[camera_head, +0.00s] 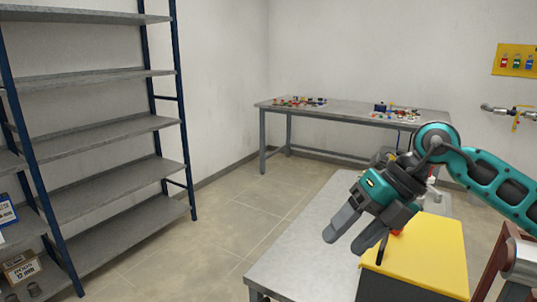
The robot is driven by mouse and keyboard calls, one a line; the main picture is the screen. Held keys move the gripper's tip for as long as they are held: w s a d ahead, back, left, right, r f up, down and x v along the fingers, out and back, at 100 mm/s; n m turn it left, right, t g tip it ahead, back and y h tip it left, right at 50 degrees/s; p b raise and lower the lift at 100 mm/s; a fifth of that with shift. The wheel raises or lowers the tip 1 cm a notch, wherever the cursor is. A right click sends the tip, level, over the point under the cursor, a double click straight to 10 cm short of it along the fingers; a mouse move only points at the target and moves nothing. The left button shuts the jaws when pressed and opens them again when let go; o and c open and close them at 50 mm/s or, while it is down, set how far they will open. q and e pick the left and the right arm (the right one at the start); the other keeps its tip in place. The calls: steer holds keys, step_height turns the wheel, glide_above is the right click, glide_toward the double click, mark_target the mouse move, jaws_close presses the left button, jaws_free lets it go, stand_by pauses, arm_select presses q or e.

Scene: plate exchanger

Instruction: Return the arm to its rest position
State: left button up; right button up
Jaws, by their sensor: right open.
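My right gripper (357,233) reaches in from the right on a teal and grey arm. It is open, with its fingers apart and nothing seen between them. It hangs over the grey table (312,235), by the left side of a yellow-topped box (430,252). A small red part shows on the box, partly hidden behind the gripper. My left gripper is not in view.
A tall metal shelf unit (105,135) stands at the left, with boxes on its lower shelves. A workbench (350,113) with small parts stands at the back. A yellow wall panel (517,61) hangs at the right. The floor (225,215) between shelf and table is clear.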

steer(key=s+a+r+y, duration=0.2)
steer(key=a+y, duration=0.2)
steer(key=a, duration=0.2)
steer(key=s+a+r+y, duration=0.2)
steer(key=a+y, duration=0.2)
steer(key=a, duration=0.2)
step_height(320, 180, up, 5)
steer(key=m+t+y, duration=0.6)
steer(key=m+t, duration=0.1)
steer(key=w+d+f+m+t+h, duration=0.35)
steer(key=d+m+t+h, duration=0.35)
steer(key=m+t, duration=0.65)
steer(key=s+d+f+m+g+h, duration=0.25)
steer(key=d+f+m+h, duration=0.25)
steer(key=f+m+h, duration=0.25)
steer(key=s+d+f+m+g+h, duration=0.1)
steer(key=d+f+m+g+h, duration=0.25)
steer(key=f+m+h, duration=0.35)
steer(key=s+d+f+m+g, duration=0.1)
steer(key=s+d+f+g, duration=0.1)
steer(key=s+f+g, duration=0.55)
steer(key=s+d+f+g, duration=0.2)
steer(key=s+f+g, duration=0.2)
steer(key=s+f, duration=0.65)
steer(key=w+a+f+t+y, duration=0.2)
steer(key=w+a+f+t, duration=0.1)
steer(key=f+t, duration=0.3)
steer(key=shift+w+a+f+t, duration=0.15)
steer(key=shift+w+t, duration=0.65)
